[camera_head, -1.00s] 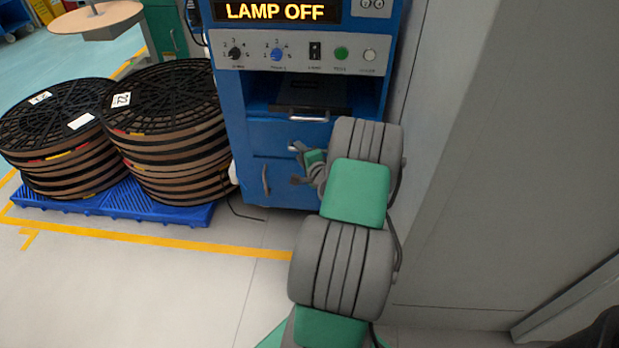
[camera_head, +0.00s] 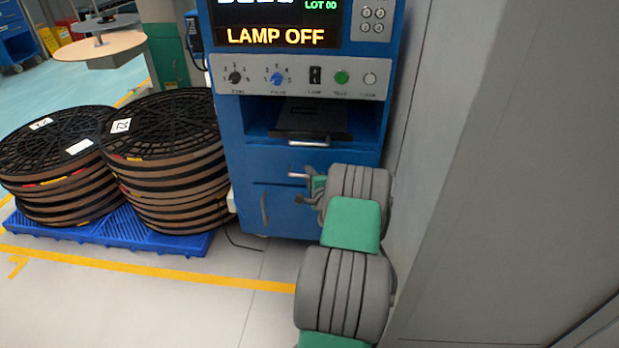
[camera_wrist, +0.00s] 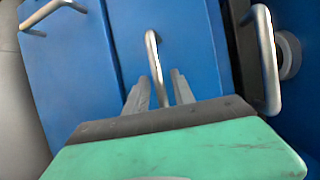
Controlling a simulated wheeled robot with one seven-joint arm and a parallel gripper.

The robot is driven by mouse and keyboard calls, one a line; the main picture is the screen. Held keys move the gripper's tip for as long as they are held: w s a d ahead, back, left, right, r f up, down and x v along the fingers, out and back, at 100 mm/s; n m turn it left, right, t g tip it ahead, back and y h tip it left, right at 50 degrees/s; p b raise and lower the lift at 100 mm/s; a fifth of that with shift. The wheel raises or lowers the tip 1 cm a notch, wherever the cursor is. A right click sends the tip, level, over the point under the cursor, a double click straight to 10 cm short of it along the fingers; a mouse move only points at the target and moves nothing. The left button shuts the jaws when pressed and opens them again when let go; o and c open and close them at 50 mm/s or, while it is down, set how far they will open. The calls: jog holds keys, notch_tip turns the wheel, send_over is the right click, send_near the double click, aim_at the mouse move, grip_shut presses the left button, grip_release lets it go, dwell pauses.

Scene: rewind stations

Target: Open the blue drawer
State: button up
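The blue drawer (camera_head: 265,165) is in the front of the blue machine, below the open bay, and looks shut. It also fills the middle of the wrist view (camera_wrist: 185,40). Its silver bar handle (camera_wrist: 152,50) runs down between my fingers in the wrist view. My gripper (camera_wrist: 160,78) is open, with one finger on each side of the handle's near end. I cannot tell whether either finger touches it. In the head view my gripper (camera_head: 311,187) is at the drawer front, partly hidden by my wrist.
A black tray (camera_head: 312,136) with its own handle sits in the bay above. A blue door with a vertical handle (camera_head: 265,207) is below. Reel stacks (camera_head: 165,165) stand on a blue pallet at left. A grey wall (camera_head: 460,170) closes off the right.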

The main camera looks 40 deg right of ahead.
grip_shut()
dwell(1.2)
